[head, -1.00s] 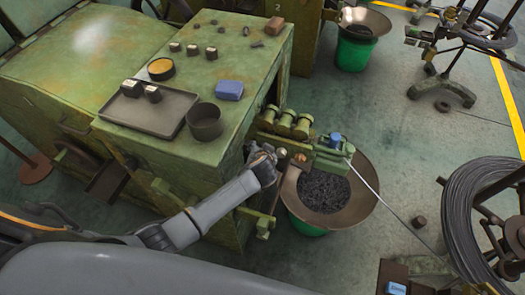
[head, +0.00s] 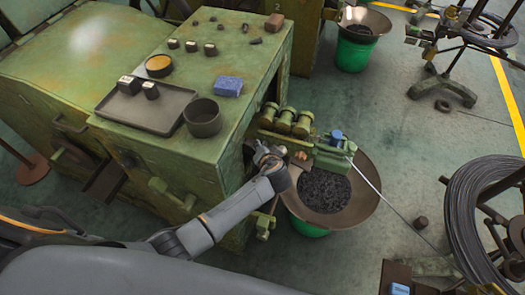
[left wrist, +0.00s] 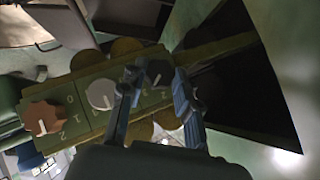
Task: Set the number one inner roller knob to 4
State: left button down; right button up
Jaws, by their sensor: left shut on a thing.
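My left gripper (head: 266,158) is at the green roller unit (head: 287,119) on the side of the green machine. In the left wrist view, the left gripper (left wrist: 156,80) has its two fingers on either side of a dark knob (left wrist: 157,71) and is shut on it. A pale grey knob (left wrist: 101,94) with a white pointer line and a brown-orange knob (left wrist: 43,117) with a pale pointer sit beside it on the same green plate (left wrist: 72,91). My right gripper is not in view.
A wide brown funnel (head: 365,197) full of dark parts stands on a green bucket below the unit. A wire (head: 385,204) runs from the unit to a wire coil (head: 470,200) at the right. A tray (head: 165,118) and cup (head: 203,120) are on the machine top.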

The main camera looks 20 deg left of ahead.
pick_arm(q)
jog(key=shift+d+f+m+t+y+b, duration=0.1)
jog(key=shift+f+m+t+y+b, duration=0.15)
jog(key=shift+m+t+y+b, duration=1.5)
jog(key=shift+d+f+m+g+y+b, duration=0.1)
jog(key=shift+f+m+g+y+b, duration=0.45)
jog(key=shift+b, duration=2.6)
jog(key=shift+d+r+m+t+y+b, duration=0.1)
jog(key=shift+m+t+y+b, duration=1.05)
jog(key=shift+y+b, duration=0.95)
jog(key=shift+h+b, duration=0.35)
jog(key=shift+h, duration=0.05)
jog(key=c, duration=1)
grip_release()
jog(key=shift+o, duration=0.2)
jog(key=v, duration=1.2)
